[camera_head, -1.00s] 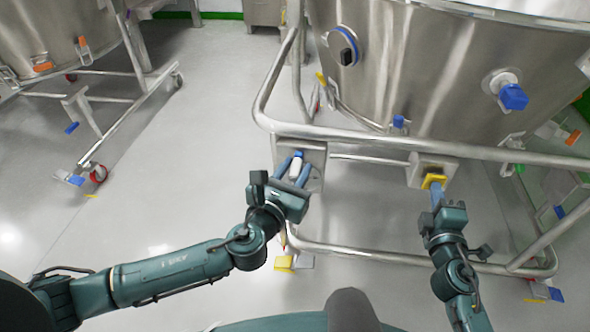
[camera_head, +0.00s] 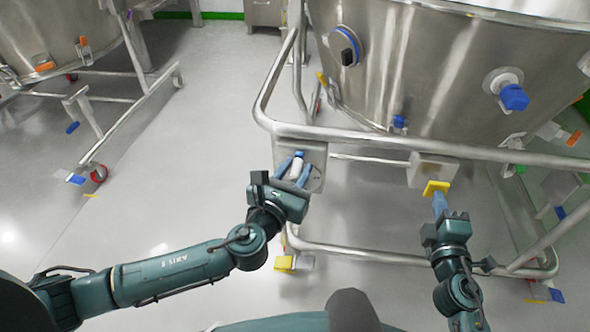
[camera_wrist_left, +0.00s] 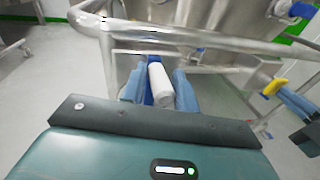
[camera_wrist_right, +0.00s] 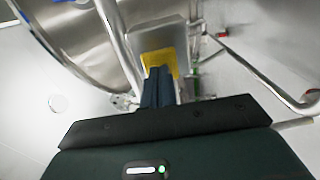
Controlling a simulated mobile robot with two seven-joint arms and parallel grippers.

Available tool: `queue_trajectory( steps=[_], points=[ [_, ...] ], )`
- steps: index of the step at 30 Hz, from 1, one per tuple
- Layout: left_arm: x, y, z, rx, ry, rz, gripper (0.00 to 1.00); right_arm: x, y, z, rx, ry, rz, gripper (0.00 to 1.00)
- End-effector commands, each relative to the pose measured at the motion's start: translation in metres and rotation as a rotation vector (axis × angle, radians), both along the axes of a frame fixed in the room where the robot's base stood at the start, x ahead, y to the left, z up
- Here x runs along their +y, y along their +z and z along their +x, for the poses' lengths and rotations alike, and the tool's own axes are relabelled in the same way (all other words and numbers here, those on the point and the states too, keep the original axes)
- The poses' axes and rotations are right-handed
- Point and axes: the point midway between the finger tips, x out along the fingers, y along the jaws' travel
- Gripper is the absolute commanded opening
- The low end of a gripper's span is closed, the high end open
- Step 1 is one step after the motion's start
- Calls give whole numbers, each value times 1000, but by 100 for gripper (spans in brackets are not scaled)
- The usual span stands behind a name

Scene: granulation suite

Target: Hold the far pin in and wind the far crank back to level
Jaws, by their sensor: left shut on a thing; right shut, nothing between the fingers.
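My left gripper (camera_head: 295,170) is shut on a white crank handle (camera_wrist_left: 160,86), which lies between its blue fingers. The handle sits in front of a metal plate (camera_head: 312,152) on the left part of the frame. A blue part shows beside the handle. My right gripper (camera_head: 439,202) is shut and empty. Its fingertips are at a yellow square pad (camera_head: 436,187) on the front of a metal box (camera_head: 422,172) on the same frame. In the right wrist view the fingers overlap the yellow pad (camera_wrist_right: 157,58) and seem to touch it. Any pin behind the pad is hidden.
A steel vessel (camera_head: 430,70) stands above the tube frame (camera_head: 380,148). A blue-capped valve (camera_head: 513,96) juts from it. The lower rail (camera_head: 370,256) runs below both grippers. Another wheeled frame (camera_head: 130,130) stands at the left. Open floor (camera_head: 190,190) lies between.

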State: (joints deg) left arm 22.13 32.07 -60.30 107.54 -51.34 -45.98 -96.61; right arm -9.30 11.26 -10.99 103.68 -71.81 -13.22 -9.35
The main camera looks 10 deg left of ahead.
Motion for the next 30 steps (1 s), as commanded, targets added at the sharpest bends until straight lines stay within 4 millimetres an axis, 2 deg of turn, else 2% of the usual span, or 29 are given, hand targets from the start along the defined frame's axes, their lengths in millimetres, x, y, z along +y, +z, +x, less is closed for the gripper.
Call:
queue_trajectory(
  steps=[1, 18, 30],
  points=[
    [1, 5, 3, -10, 2, -1, 6, 0, -1, -5, 2, 0, 1, 0],
    [1, 5, 3, -10, 1, -2, 6, 0, -1, -50, 3, 1, 2, 0],
    [1, 4, 2, -9, 1, -2, 6, 0, -1, -55, 3, 0, 0, 0]
  ],
)
